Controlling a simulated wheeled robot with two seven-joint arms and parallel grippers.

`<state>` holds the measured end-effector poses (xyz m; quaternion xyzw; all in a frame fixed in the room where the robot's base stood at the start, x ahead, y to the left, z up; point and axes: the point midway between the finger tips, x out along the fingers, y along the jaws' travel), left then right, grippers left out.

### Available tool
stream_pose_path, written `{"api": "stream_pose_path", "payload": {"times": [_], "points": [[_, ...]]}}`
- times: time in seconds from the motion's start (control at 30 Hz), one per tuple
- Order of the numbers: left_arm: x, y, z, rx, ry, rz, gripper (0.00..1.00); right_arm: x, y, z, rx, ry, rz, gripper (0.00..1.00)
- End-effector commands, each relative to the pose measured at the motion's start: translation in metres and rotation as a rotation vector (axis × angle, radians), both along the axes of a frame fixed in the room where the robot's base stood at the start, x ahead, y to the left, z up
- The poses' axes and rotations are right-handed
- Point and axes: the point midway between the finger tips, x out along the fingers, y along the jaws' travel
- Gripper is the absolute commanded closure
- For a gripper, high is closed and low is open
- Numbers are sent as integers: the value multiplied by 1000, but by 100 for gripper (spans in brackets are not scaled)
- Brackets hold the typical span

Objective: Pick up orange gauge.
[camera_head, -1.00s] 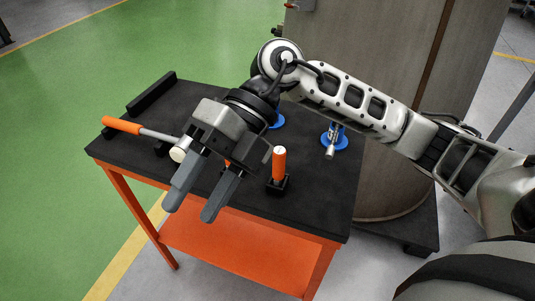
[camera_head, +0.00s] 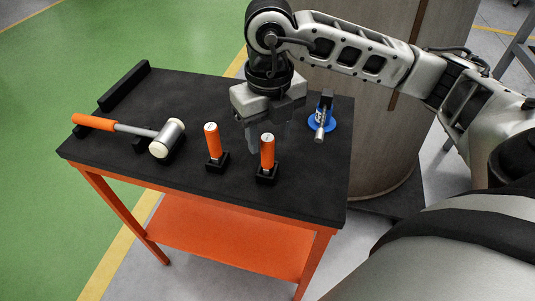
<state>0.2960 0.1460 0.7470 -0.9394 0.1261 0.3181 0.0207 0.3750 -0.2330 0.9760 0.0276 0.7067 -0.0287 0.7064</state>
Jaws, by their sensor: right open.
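Two orange-handled cylindrical gauges stand upright in small black holders on the dark table top. The left one (camera_head: 212,141) is clear of my arm. The right one (camera_head: 267,152) stands just in front of my right gripper (camera_head: 268,136). My right gripper is open and points down over the table, behind the right gauge in the picture, with nothing seen between its fingers. I cannot tell whether a finger touches that gauge. My left gripper is out of view.
A mallet (camera_head: 170,138) with an orange handle lies at the left of the table (camera_head: 115,152). A black bar (camera_head: 124,86) lies at its far left edge. A blue-based tool (camera_head: 321,122) stands at the right. A large brown cylindrical body (camera_head: 385,150) rises behind the table.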

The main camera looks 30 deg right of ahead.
Motion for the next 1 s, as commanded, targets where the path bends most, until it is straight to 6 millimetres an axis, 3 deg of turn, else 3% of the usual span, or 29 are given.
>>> {"api": "stream_pose_path", "payload": {"times": [0.17,0.5,0.77,0.93,1.0], "points": [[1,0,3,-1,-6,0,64,0,0,-11,0,1,0,52],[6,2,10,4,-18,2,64,1,2,-55,1,2,0,52],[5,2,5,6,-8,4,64,1,2,-58,1,0,1,52],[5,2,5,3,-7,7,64,2,2,-58,1,0,1,99],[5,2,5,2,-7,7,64,2,2,-58,1,0,1,100]]}}
